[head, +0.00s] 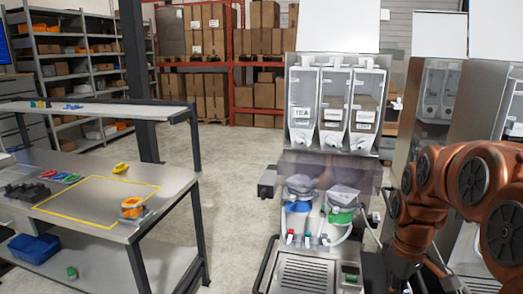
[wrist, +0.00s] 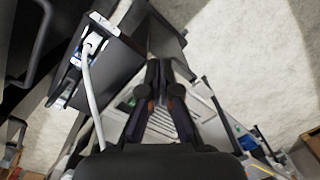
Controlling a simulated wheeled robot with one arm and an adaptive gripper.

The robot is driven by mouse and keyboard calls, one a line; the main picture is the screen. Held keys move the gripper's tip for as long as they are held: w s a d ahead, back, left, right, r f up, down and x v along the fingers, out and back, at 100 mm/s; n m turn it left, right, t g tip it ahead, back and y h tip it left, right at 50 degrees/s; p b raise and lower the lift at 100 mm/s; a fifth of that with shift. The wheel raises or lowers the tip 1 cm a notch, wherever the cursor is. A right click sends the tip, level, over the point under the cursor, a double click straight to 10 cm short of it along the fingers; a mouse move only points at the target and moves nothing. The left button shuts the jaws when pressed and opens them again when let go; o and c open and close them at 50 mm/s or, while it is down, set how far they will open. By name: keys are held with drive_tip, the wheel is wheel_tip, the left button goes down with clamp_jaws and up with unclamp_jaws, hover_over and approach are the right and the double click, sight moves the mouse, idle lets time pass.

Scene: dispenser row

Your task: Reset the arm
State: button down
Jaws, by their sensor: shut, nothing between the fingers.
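My arm (head: 445,195), copper-coloured, is folded at the right of the head view, beside the dispenser stand. My gripper (wrist: 159,66) shows in the wrist view with its dark fingers together and nothing between them. It points down past the stand's slotted grey tray, which is partly hidden behind the fingers. In the head view the gripper itself cannot be made out clearly.
The dispenser stand (head: 332,105) has several clear bins, with a slotted tray (head: 303,272) at its base. A workbench (head: 165,190) with an orange item (head: 132,207) stands left. A grey cable (wrist: 92,100) hangs near my gripper. Open floor (head: 235,185) lies between bench and stand.

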drive_tip(key=s+a+f+m, duration=0.1)
drive_tip(key=s+a+m, duration=0.2)
drive_tip(key=s, duration=0.8)
drive_tip(key=s+a+f+m+g, duration=0.1)
drive_tip(key=s+a+m, duration=0.2)
drive_tip(key=s+a, duration=0.4)
drive_tip(key=s, duration=0.5)
drive_tip(key=shift+a, duration=0.3)
